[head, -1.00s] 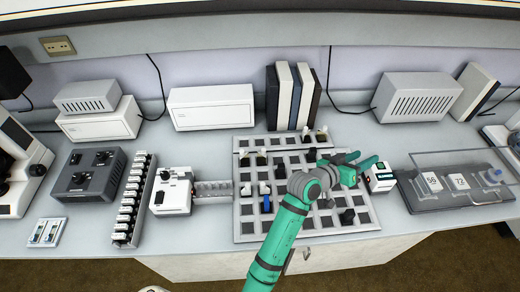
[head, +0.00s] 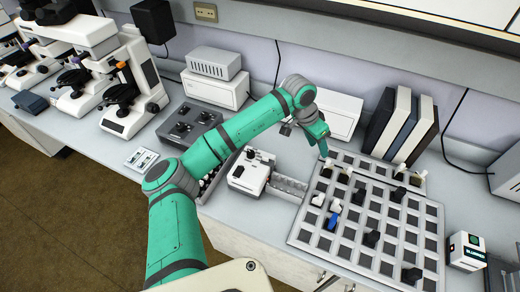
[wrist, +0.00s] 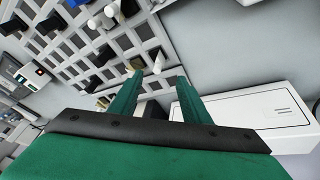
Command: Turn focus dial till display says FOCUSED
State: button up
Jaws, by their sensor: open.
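A small white box with a dark display (head: 465,250) stands at the right of the tray in the head view; its lettering is too small to read surely. It also seems to show at the left of the wrist view (wrist: 36,72). A dark grey control box with black knobs (head: 190,127) stands left of centre, partly behind my arm. White microscopes with dark knobs (head: 130,85) stand at the far left. I cannot tell which knob is the focus dial. My gripper (wrist: 158,92) is open and empty above the tray's back edge, apart from all knobs.
A slotted tray (head: 338,250) holds several small pegs and blocks. A white device with a short rail (head: 250,172) is left of it. White boxes (head: 338,112) and upright binders (head: 405,125) stand behind. A small panel (head: 141,159) lies near the front edge.

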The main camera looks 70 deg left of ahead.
aim_at(251, 153)
jog(key=s+a+r+n+g, duration=0.1)
jog(key=s+a+r, duration=0.1)
jog(key=s+a, duration=0.35)
jog(key=s+a+r+n+g, duration=0.1)
jog(key=s+a+g, duration=0.1)
jog(key=s, duration=0.6)
jog(key=s+a+r+g, duration=0.1)
jog(key=s+a+r, duration=0.15)
jog(key=s, duration=0.45)
jog(key=shift+n+y, duration=0.3)
jog(key=shift+y, duration=0.1)
jog(key=f, duration=1.1)
jog(key=shift+w+a+f, duration=0.15)
jog(key=shift+a+f, duration=0.15)
jog(key=shift+a, duration=0.1)
jog(key=c, duration=1)
